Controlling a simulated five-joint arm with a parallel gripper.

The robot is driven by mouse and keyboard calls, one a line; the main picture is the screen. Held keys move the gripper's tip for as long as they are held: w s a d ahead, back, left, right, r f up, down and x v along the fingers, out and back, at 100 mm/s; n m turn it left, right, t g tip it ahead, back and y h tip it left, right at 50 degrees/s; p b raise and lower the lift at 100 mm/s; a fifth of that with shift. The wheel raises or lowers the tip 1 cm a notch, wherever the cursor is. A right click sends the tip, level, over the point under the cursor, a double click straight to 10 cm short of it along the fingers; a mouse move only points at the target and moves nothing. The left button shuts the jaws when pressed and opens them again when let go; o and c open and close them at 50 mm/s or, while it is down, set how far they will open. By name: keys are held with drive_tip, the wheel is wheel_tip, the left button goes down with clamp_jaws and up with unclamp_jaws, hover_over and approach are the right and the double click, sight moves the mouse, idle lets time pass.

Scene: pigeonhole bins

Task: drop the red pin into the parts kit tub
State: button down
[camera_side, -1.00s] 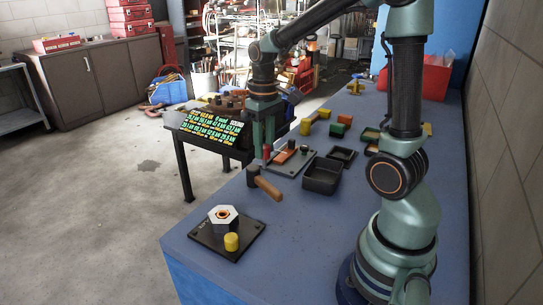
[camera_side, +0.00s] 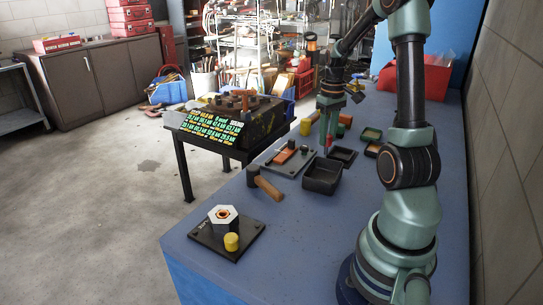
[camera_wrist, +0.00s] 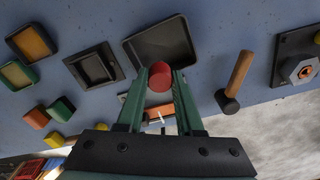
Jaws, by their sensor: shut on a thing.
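The red pin (camera_side: 328,143) is gripped between the fingers of my gripper (camera_side: 327,128), above the bench and clear of it. The wrist view shows the pin's round red end (camera_wrist: 161,70) between the green fingertips (camera_wrist: 158,88). An open, empty black tub (camera_side: 322,176) stands on the bench below and in front of my gripper; it also shows in the wrist view (camera_wrist: 187,58), just beyond the pin. No label is readable, so I cannot tell for sure that it is the parts kit tub.
Behind the tub are a shallow black tray (camera_side: 344,155) and small lined bins (camera_side: 372,134). A grey plate (camera_side: 286,160) with an orange block lies left. A hammer (camera_side: 266,184) and a hex-nut plate (camera_side: 226,233) are nearer. The front bench has free room.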

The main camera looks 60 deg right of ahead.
sight(326, 153)
drive_tip(key=shift+f, duration=3.15)
drive_tip(key=shift+c, duration=2.4)
unclamp_jaws()
drive_tip(key=shift+r, duration=0.1)
drive_tip(key=shift+r, duration=1.4)
drive_tip(key=shift+r, duration=4.05)
